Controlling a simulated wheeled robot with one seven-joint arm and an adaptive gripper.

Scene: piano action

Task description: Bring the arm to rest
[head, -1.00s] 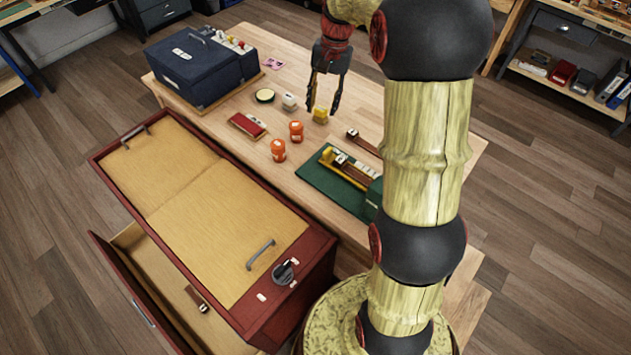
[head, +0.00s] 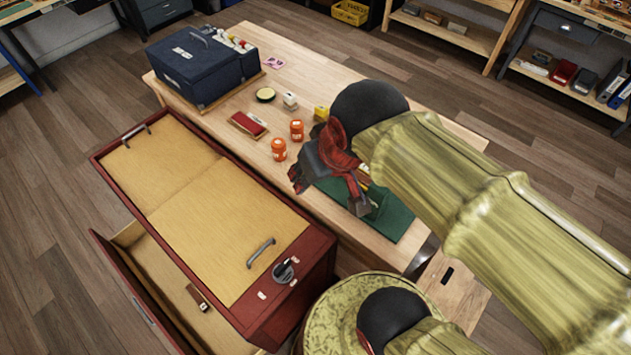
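My arm folds in from the right side of the head view, with its bamboo-like links across the right half. My gripper (head: 300,180) is pulled back over the near part of the wooden table (head: 345,85), above the green mat (head: 392,222). It points down and toward the left, and it is seen from behind and foreshortened. Its fingertips do not show clearly, so I cannot tell whether it is open or holds anything. The gripper and forearm hide most of the mat and the yellow-topped piece on it.
A red cabinet (head: 300,265) with an open drawer (head: 135,285) stands at the left front. On the table are a dark blue box (head: 185,68), two orange jars (head: 279,149) (head: 297,130), a red block (head: 243,126), a round tin (head: 265,94) and small cubes. The table's far right is clear.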

